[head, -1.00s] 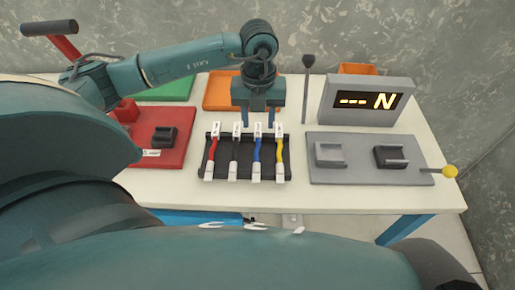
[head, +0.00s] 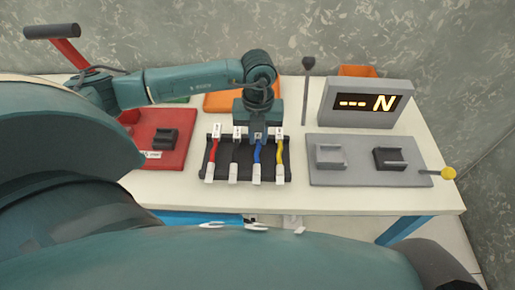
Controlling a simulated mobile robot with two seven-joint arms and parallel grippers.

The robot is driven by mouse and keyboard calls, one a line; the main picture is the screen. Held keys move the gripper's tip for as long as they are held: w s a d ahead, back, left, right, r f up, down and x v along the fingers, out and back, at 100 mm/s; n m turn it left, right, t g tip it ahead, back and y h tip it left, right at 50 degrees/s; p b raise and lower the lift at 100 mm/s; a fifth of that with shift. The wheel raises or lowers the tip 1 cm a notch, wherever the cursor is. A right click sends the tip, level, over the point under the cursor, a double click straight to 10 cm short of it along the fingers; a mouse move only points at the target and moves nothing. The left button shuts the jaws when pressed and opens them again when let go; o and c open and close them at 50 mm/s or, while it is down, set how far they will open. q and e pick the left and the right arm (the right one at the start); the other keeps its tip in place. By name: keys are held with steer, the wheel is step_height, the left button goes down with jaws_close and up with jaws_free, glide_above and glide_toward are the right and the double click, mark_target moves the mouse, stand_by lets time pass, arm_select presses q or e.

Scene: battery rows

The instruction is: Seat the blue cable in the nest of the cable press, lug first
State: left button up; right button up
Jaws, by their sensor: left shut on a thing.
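The blue cable (head: 257,153) lies in the black rack (head: 246,177), third from the left, with white ends at top and bottom. My left gripper (head: 257,134) is down over its far end and shut on it; the fingers partly hide that end. The cable still lies in line with its slot. The red fixture (head: 183,125) at the left, with a black block (head: 165,138) on it, looks like the cable press. A red lever with a black grip (head: 51,31) rises behind my arm. My right gripper is not in view.
Red (head: 212,160), black (head: 235,160) and yellow (head: 279,153) cables flank the blue one closely. A grey plate (head: 367,178) with two blocks and a yellow-knobbed rod (head: 448,173) is at the right, below a display (head: 367,103). A dark post (head: 306,90) stands behind.

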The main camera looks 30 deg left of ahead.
arm_select(q)
jaws_close()
